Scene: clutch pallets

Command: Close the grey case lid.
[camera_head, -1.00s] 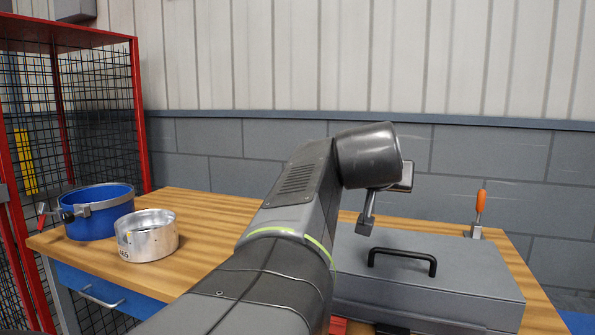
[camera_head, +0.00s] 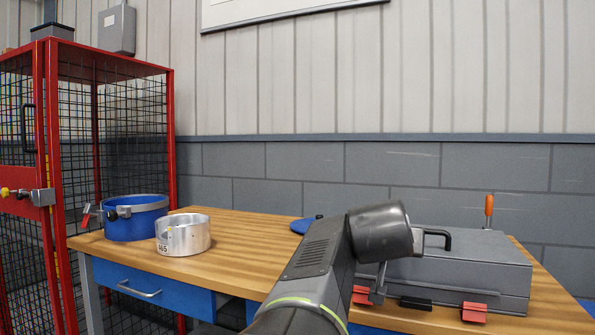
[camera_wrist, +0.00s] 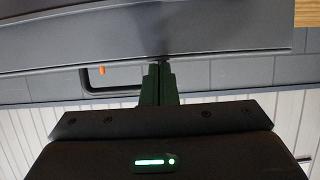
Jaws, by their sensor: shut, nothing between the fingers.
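The grey case (camera_head: 460,290) stands on the right of the wooden bench, its lid (camera_head: 470,247) lying down flat with a black handle on top (camera_head: 437,238). I see no clear gap between lid and body; my arm hides the left end. In the wrist view the shut fingers (camera_wrist: 158,72) show below the grey case (camera_wrist: 150,25).
Another red latch (camera_head: 474,312) and a black front piece (camera_head: 415,304) are on the case front. An orange-handled clamp (camera_head: 489,208) stands behind. A blue container (camera_head: 137,224) and a silver ring (camera_head: 183,242) stand at the left.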

